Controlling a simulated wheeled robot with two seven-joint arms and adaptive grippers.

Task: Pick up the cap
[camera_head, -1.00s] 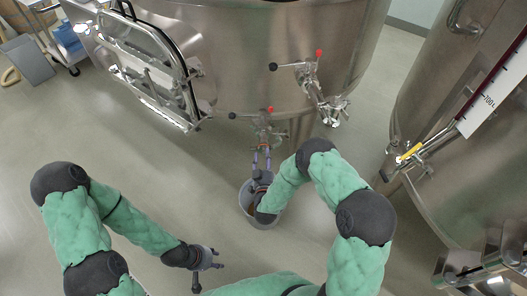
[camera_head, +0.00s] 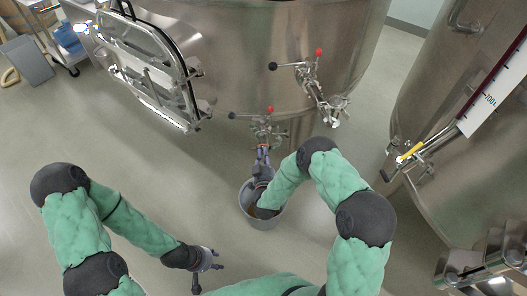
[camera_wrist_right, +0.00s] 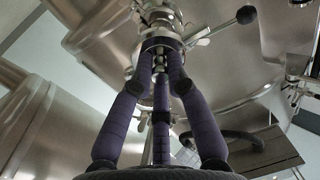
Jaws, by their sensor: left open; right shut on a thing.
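The cap (camera_wrist_right: 160,43) appears as a round steel piece at the lower end of the vat's valve in the right wrist view. It is still in line with the valve, and I cannot tell whether it is attached. My right gripper (camera_wrist_right: 161,54) is shut on it, with its purple fingers drawn together around it from below. In the head view my right gripper (camera_head: 263,152) is just under the valve, and the cap is too small to make out clearly. My left gripper (camera_head: 207,275) is open and empty, low over the floor, away from the vat.
The valve (camera_head: 265,129) with a red-knobbed handle sticks out of the large steel vat (camera_head: 240,60). A grey bucket (camera_head: 274,221) stands on the floor beneath my right forearm. Another valve (camera_head: 320,90) is to the right. A second vat (camera_head: 450,170) stands at right.

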